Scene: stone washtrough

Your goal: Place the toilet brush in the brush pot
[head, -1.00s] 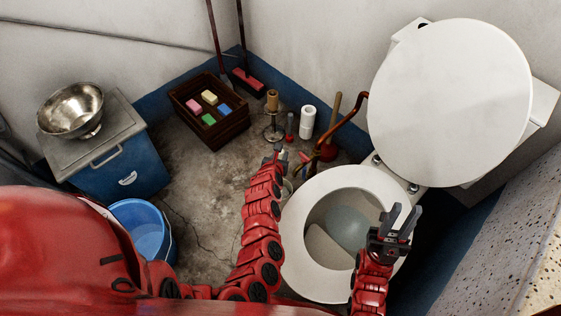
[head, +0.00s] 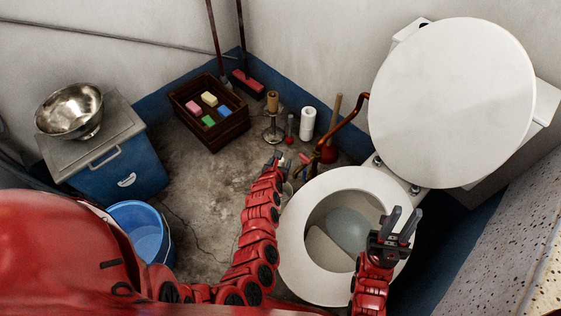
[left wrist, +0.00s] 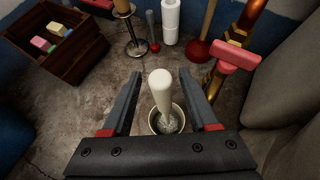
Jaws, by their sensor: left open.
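The toilet brush shows in the left wrist view as a white handle (left wrist: 161,92) with a rounded top. Its lower end appears inside the rim of the pale round brush pot (left wrist: 153,123); the bristles cannot be made out. My left gripper (left wrist: 163,84) is open, with one finger on each side of the handle and visible gaps between. In the head view, my left gripper (head: 276,160) is above the floor left of the toilet, and its arm hides most of the pot. My right gripper (head: 402,222) is open and empty over the toilet's right rim.
The toilet bowl (head: 293,250) has its lid raised. Behind the pot are a plunger (head: 329,151), a copper pipe (head: 352,116), a white roll (head: 308,120) and a roll stand (head: 272,120). A wooden crate (head: 222,133) and blue bucket (head: 144,228) stand left. Floor between is clear.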

